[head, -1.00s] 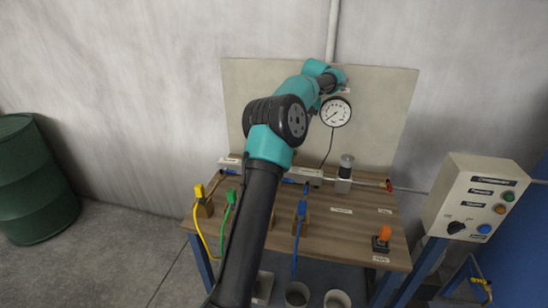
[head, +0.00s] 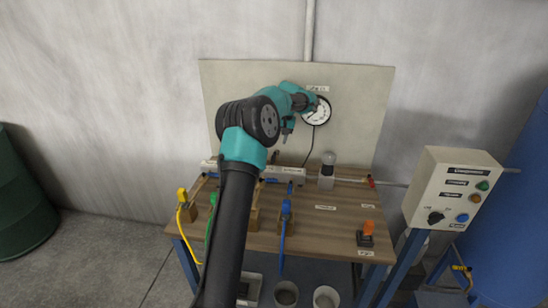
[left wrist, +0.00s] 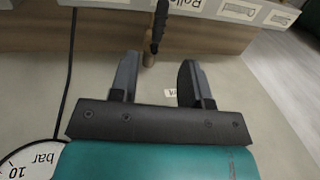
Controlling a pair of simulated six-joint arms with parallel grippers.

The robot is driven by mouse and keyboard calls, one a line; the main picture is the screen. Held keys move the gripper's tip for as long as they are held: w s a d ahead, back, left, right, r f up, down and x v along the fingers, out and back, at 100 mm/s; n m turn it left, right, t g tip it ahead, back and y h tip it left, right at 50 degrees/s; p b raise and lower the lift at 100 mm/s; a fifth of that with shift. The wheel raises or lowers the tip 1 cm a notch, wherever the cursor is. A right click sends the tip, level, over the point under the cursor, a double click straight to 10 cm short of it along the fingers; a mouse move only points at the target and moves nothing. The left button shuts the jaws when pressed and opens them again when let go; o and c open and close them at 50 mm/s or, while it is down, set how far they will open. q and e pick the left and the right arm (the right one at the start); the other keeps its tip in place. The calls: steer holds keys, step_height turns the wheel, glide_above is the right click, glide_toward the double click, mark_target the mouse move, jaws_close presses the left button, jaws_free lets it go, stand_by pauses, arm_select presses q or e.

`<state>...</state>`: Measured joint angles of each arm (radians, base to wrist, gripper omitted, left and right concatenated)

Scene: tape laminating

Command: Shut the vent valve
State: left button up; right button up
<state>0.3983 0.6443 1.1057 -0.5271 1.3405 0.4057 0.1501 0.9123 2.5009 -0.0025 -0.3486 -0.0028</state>
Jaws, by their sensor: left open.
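My left gripper (head: 287,132) hangs below the teal wrist in front of the grey back panel, partly hidden by my own arm in the head view. In the left wrist view the gripper (left wrist: 158,88) is open, with its two dark fingers apart and nothing between the tips. A small brass-brown fitting with a dark lever (left wrist: 158,25) stands just beyond the fingertips, near the labelled rail. It looks like the vent valve, but I cannot read a name on it. A small dark upright part (head: 275,157) in the head view may be the same lever. My right gripper is out of view.
A pressure gauge (head: 316,110) is on the back panel, close beside my wrist. The wooden bench (head: 320,225) carries yellow, green and blue-handled parts and an orange switch (head: 367,228). A control box (head: 452,190) stands at the right. The bench's right middle is fairly clear.

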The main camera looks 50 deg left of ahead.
mark_target(273, 158)
arm_select(q)
steer(key=f, duration=0.3)
steer(key=a+f, duration=0.1)
steer(key=f, duration=0.2)
steer(key=s+f, duration=0.1)
steer(key=f, duration=0.2)
steer(key=shift+s+a+f, duration=0.1)
steer(key=shift+a+f, duration=0.05)
steer(key=shift+a, duration=0.05)
steer(key=shift+c, duration=0.4)
jaws_close()
